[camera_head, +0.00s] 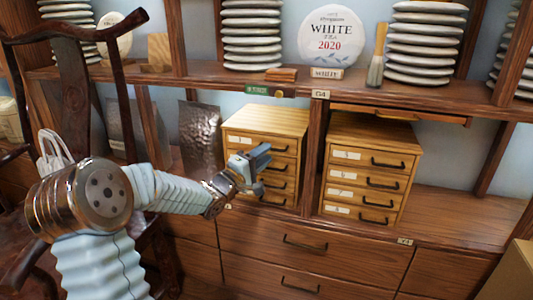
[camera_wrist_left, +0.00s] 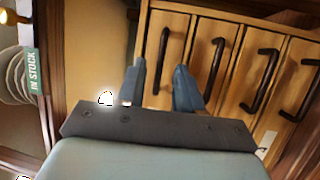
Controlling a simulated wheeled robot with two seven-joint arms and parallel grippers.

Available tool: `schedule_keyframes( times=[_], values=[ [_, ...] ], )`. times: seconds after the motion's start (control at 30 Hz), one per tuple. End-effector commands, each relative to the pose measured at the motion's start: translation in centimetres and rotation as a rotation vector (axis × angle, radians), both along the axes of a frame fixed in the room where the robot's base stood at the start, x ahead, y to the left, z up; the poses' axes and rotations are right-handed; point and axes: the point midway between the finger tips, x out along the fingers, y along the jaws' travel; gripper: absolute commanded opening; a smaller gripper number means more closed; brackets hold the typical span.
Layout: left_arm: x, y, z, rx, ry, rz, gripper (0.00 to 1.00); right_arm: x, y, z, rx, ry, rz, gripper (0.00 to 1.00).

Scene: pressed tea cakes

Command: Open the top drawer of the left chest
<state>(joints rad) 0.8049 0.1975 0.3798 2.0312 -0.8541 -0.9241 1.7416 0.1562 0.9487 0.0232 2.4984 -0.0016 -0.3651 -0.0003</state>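The left chest (camera_head: 267,118) is a small light-wood chest with a column of drawers, standing on the counter. Its top drawer (camera_head: 235,139) looks flush with the others and is partly hidden by my left gripper (camera_head: 260,168). In the left wrist view, the picture is turned sideways, and the top drawer's dark bar handle (camera_wrist_left: 162,58) appears between the two blue-grey fingers of my left gripper (camera_wrist_left: 161,70). The fingers are open and apart; I cannot tell whether they touch the handle or are still short of it. My right gripper is not in view.
A second chest (camera_head: 375,130) stands to the right. A dark embossed panel (camera_head: 200,138) is at the left. A shelf (camera_head: 430,97) with plate-like stacks runs above the chests. A wooden chair (camera_head: 75,70) is at the left.

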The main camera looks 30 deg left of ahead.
Motion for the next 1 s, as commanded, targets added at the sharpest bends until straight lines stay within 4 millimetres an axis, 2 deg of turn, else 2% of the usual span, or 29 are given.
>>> schedule_keyframes(
  times=[0.17,0.43,0.67,1.0],
  values=[
    [1.34,-0.2,0.2,0.0,0.001,0.0,0.35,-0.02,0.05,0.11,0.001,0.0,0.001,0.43],
    [1.47,-0.23,0.23,0.001,0.0,0.001,0.35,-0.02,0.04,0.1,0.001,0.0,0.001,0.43],
    [1.46,-0.22,0.22,0.001,0.001,0.001,0.01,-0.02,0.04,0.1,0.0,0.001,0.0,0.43],
    [1.44,-0.22,0.2,0.0,0.001,0.001,0.0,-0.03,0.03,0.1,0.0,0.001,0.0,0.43]
  ],
)
